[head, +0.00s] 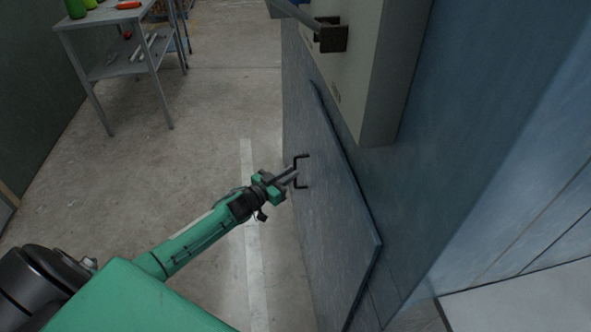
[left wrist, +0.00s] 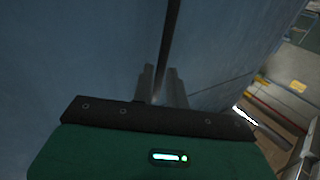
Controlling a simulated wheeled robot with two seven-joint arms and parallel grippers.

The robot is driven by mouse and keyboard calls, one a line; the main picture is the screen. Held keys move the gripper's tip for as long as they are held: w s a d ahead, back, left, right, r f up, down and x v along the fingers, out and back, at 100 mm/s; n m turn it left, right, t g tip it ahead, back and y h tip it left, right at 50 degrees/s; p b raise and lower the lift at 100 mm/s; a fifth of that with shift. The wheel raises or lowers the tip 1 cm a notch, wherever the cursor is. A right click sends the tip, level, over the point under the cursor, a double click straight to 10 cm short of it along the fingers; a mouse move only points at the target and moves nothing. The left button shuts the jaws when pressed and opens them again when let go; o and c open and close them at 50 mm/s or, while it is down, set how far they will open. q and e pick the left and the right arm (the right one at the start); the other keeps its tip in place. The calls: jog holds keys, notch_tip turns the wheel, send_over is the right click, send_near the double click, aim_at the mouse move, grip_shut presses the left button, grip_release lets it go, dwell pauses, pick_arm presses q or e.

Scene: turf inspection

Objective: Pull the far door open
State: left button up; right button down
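The far door (head: 325,190) is a flat blue-grey panel at the centre right of the head view, with a visible thick edge. My right gripper is not in view.
A pale box (head: 385,70) with a dark bracket (head: 333,37) juts out above the door. A grey metal table (head: 110,25) with green and orange items stands at upper left. Concrete floor (head: 190,150) with a white line (head: 250,230) is clear left of the door.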

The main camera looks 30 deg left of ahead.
pick_arm(q)
jog(key=shift+x, duration=1.5)
grip_shut()
jog(key=shift+s, duration=0.1)
